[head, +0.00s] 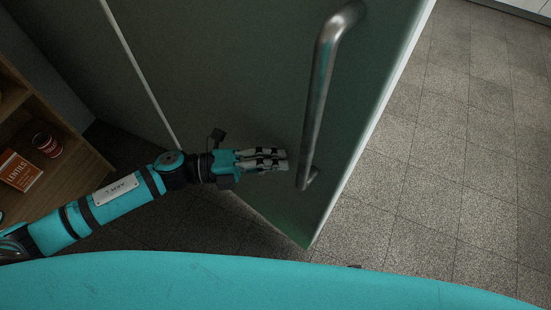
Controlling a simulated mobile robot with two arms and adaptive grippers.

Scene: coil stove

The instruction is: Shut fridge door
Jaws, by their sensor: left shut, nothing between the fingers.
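The fridge door (255,75) stands ajar in the head view, a dark green-grey panel running from the top centre down to a corner near the bottom middle. Its metal bar handle (319,95) is upright on the right part of the panel. My left gripper (286,160) is shut and empty, its fingers pointing right, in front of the door and just left of the handle's lower end. I cannot tell whether the fingertips touch the door. My right gripper is not in view.
An open wooden shelf (75,185) at the left holds an orange-red box (19,170) and a red can (46,146). Grey tiled floor (450,150) is clear to the right of the door. A white edge (515,8) shows at the top right.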

